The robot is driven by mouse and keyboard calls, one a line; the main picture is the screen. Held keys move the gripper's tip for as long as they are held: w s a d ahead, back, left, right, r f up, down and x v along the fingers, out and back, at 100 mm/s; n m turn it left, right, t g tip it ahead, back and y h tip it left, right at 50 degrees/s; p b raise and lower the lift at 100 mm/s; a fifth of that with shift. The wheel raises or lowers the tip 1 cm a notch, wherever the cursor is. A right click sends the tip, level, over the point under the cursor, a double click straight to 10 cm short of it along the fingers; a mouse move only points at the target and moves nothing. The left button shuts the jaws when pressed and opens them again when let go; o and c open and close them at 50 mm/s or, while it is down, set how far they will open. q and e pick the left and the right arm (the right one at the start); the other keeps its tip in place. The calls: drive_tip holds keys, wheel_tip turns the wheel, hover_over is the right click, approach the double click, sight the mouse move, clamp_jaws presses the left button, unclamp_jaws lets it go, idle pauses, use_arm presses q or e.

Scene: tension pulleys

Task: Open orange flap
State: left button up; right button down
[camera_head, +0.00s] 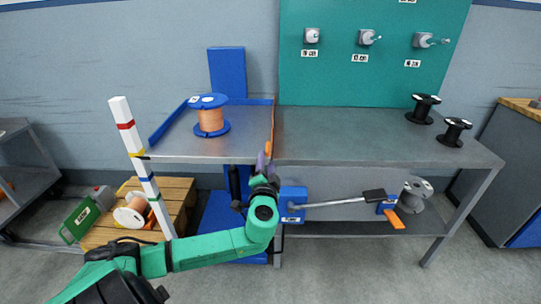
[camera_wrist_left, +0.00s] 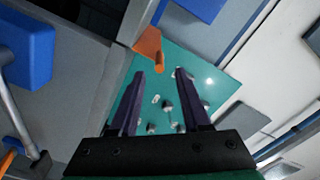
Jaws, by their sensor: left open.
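The orange flap (camera_head: 272,127) is a thin upright strip at the right edge of the metal tray in the head view. A small orange knob (camera_head: 268,147) shows at its near end. In the left wrist view the flap (camera_wrist_left: 147,43) and its knob (camera_wrist_left: 159,63) lie just beyond the fingertips, roughly in line with the gap between them. My left gripper (camera_head: 263,161) has purple fingers and is just below the knob. In the left wrist view it (camera_wrist_left: 160,76) is open with nothing between its fingers. My right gripper is out of view.
A copper wire spool (camera_head: 210,118) with blue flanges stands on the tray. Black spools (camera_head: 423,108) stand on the grey table (camera_head: 340,145) at right. A striped pole (camera_head: 140,165) rises at left. A lever (camera_head: 335,202) on a blue mount is below the tabletop, right of my gripper.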

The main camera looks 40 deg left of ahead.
sight(267, 156)
use_arm(q)
drive_tip(key=x, duration=0.6)
drive_tip(key=shift+w+a, duration=0.2)
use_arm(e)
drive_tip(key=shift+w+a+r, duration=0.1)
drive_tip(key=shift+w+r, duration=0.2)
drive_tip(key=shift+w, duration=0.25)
use_arm(q)
clamp_jaws()
